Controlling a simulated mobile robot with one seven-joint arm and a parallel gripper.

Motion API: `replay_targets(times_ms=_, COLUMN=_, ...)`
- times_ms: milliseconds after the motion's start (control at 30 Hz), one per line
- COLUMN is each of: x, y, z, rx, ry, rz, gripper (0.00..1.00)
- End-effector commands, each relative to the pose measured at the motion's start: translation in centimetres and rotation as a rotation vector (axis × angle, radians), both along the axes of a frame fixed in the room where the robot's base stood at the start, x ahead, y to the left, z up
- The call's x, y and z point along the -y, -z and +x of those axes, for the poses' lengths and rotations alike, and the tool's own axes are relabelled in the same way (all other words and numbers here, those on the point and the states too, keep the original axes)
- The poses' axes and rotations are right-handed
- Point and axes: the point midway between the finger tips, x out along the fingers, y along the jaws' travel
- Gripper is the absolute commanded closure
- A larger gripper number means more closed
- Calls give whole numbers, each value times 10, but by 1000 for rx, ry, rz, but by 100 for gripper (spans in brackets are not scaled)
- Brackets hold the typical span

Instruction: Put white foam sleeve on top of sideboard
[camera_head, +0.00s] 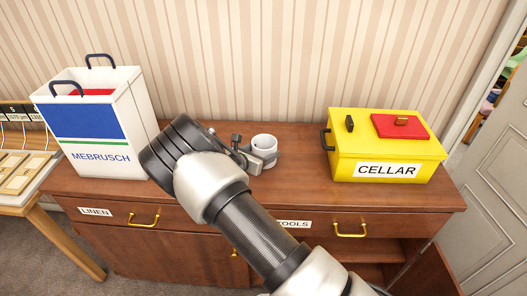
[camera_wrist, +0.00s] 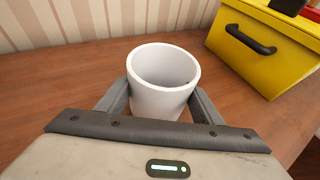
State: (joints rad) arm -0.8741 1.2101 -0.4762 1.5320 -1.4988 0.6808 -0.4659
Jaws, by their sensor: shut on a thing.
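The white foam sleeve (camera_wrist: 161,98) is a short open-topped cylinder. It stands upright between the fingers of my gripper (camera_wrist: 162,105) in the wrist view. In the head view the sleeve (camera_head: 264,146) is at the middle of the brown wooden sideboard (camera_head: 300,143), and my gripper (camera_head: 256,158) is shut on it from the front left. The sleeve is at or very close to the sideboard top; its lower edge is partly hidden by my gripper, so I cannot tell whether it touches.
A white and blue MEBRUSCH bag (camera_head: 97,125) stands on the sideboard's left. A yellow CELLAR box (camera_head: 386,148) with a black side handle stands on the right. Bare wood lies between them. A grey door (camera_head: 490,190) is at the right, and a lower sideboard door hangs open.

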Motion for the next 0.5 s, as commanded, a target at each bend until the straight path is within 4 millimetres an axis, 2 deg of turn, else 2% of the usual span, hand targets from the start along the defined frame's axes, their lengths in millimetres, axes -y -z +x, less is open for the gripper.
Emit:
replay_targets(times_ms=367, x=0, y=6, z=0, rx=1, ry=0, rz=0, gripper=61)
replay_targets(times_ms=400, x=0, y=4, z=0, rx=1, ry=0, rz=0, gripper=36)
replay_targets(times_ms=500, x=0, y=4, z=0, rx=1, ry=0, rz=0, gripper=21)
